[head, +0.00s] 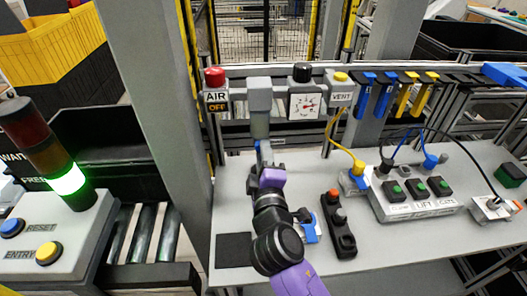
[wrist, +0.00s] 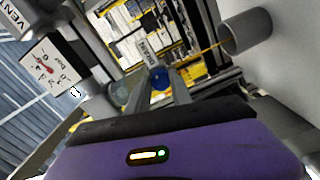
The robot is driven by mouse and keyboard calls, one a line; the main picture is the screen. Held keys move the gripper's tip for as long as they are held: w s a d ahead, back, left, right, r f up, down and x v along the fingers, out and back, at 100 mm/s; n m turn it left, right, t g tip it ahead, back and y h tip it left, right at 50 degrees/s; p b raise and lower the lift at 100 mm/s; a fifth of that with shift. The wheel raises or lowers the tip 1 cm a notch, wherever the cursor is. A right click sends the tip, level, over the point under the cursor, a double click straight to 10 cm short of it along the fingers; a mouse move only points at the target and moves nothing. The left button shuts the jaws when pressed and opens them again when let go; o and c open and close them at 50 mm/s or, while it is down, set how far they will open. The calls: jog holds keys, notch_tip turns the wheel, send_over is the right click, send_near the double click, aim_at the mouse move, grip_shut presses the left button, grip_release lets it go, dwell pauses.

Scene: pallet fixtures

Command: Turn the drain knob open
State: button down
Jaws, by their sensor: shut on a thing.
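The drain knob (wrist: 160,78) is a small blue knob seen between the finger ends in the wrist view, with a grey label beside it. In the head view a bit of its blue (head: 257,145) shows under the grey filter bowl (head: 260,122) of the air unit. My gripper (head: 264,155) reaches up to it from below and is shut on it; the fingers also show in the wrist view (wrist: 158,84). The fingers hide part of the knob, and I cannot tell its turn angle.
Beside the bowl are a red AIR knob (head: 214,77) with an OFF sign, a gauge (head: 304,103) and a yellow VENT button (head: 341,77). A grey post (head: 150,100) stands close on the left. A black button box (head: 338,225) and a connector block (head: 415,207) sit on the bench.

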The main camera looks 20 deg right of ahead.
dwell(0.4)
jog(key=c, duration=1.1)
grip_release()
jog(key=shift+c, duration=0.2)
jog(key=b+v, duration=0.2)
jog(key=v, duration=0.6)
jog(key=shift+w, duration=0.1)
